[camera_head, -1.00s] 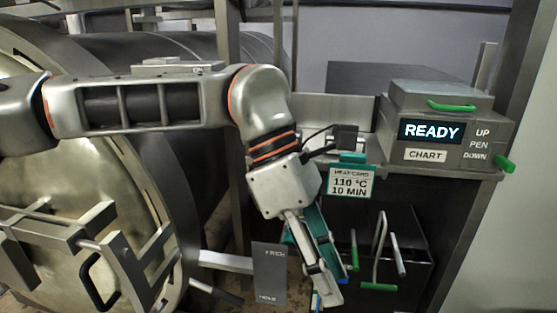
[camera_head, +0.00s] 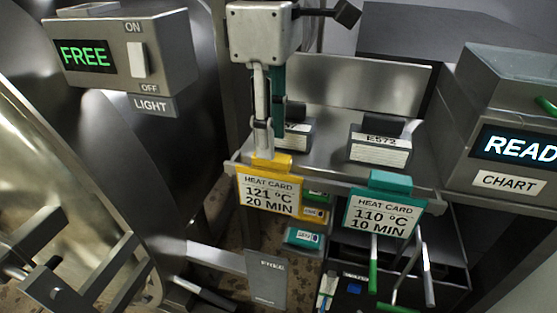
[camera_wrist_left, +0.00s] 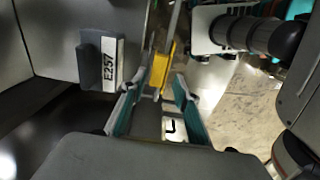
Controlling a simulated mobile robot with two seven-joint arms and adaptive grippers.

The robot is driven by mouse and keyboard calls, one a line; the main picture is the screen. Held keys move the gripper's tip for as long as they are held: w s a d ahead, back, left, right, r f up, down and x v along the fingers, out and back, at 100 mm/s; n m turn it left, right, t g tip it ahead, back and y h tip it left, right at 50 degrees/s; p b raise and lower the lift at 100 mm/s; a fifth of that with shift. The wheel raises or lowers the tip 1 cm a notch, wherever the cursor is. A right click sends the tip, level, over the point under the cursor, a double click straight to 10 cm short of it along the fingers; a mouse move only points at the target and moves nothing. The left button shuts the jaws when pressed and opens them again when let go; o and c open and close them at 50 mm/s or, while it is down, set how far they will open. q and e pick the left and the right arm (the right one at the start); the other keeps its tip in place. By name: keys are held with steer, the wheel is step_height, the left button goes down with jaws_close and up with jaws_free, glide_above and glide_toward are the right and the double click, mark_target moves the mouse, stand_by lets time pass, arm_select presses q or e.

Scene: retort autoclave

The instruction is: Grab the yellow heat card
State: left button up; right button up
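The yellow heat card (camera_head: 269,192), reading 121 °C 20 MIN, hangs at the front edge of the grey shelf in the head view. Its yellow tab stands up at the top. In the left wrist view the yellow card (camera_wrist_left: 163,68) shows nearly edge-on between and just beyond the fingertips. My left gripper (camera_head: 268,128) points down right above the tab in the head view. Its fingers (camera_wrist_left: 160,88) are spread in the left wrist view, with a gap on each side of the card. Whether a finger touches the tab is unclear. My right gripper is not in view.
Blocks, one labelled E572 (camera_head: 380,146), stand on the shelf (camera_head: 330,173) behind. The READY chart box (camera_head: 505,125) is at right, the FREE light box (camera_head: 120,50) at left.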

mark_target(271, 169)
arm_select(q)
steer(key=shift+s+a+f, duration=0.1)
steer(key=shift+s+f, duration=0.1)
steer(key=shift+f, duration=1)
steer(key=shift+w+f, duration=0.15)
steer(key=shift+f, duration=2.5)
steer(key=c, duration=0.8)
